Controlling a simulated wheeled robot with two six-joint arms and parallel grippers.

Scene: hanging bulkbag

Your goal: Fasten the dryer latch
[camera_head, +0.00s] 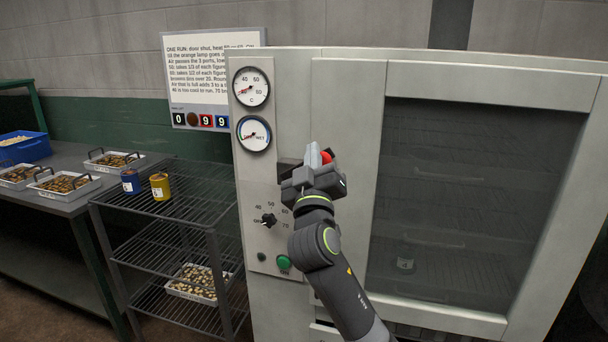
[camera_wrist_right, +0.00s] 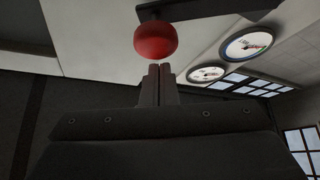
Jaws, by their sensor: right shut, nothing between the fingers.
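The dryer is a pale cabinet with a large framed glass door (camera_head: 346,120), which sits against the cabinet front. The latch is a dark bar with a red knob (camera_head: 326,157) at its end, at the door's left edge. In the right wrist view the red knob (camera_wrist_right: 155,41) hangs from the dark latch bar (camera_wrist_right: 205,10). My right gripper (camera_head: 314,158) is shut and empty, its fingertips close to the knob. The right wrist view shows the closed fingertips (camera_wrist_right: 159,72) just below the knob; I cannot tell whether they touch. My left gripper is not in view.
The control panel has two gauges (camera_head: 252,87), a black dial (camera_head: 268,220) and a green button (camera_head: 284,262). A wire rack (camera_head: 180,215) left of the dryer holds a blue can (camera_head: 130,181) and a yellow can (camera_head: 160,186). A table with trays stands further left.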

